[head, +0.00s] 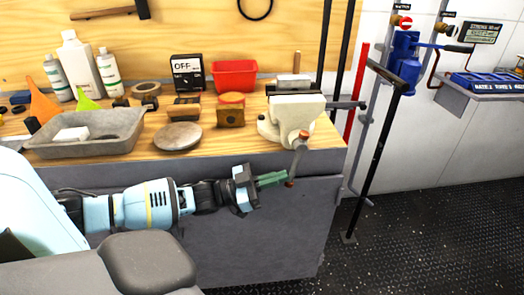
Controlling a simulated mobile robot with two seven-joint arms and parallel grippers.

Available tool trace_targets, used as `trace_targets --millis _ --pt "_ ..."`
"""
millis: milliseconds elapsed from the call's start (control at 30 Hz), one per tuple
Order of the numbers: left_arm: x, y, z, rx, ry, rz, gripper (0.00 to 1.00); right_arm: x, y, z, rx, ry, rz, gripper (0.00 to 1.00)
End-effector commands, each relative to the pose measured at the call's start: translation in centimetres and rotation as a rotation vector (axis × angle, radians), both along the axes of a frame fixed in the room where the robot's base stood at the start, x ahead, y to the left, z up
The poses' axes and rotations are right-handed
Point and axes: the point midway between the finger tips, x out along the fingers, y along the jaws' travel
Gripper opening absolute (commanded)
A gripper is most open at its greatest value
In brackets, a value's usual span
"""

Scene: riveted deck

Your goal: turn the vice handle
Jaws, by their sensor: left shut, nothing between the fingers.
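The cream-white vice (291,112) is mounted at the right front corner of the wooden workbench. Its handle (297,160) is a thin bar with reddish-brown end knobs, hanging steeply down in front of the bench edge and slightly tilted. My left gripper (285,177) reaches in from the left, in front of the bench's grey front. Its green fingers are shut and empty, with the tips right at the handle's lower end. I cannot tell whether they touch it. My right gripper is not in view.
The workbench (215,150) carries a grey tray (120,148), a round stone-like disc (178,136), a red bin (234,75) and several bottles. A dark pole (378,145) stands right of the bench. The riveted floor (440,215) at the right is clear.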

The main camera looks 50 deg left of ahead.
Motion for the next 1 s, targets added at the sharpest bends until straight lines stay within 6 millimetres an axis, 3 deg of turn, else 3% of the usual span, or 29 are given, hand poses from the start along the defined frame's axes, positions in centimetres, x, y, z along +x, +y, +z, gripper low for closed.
trace_targets --millis 633,1000 --pt "-0.3 0.3 -0.2 0.001 0.004 0.0 0.0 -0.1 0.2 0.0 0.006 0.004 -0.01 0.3" --pt "-3.9 2.8 -0.4 0.002 0.006 0.0 0.0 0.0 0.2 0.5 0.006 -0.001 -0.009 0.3"
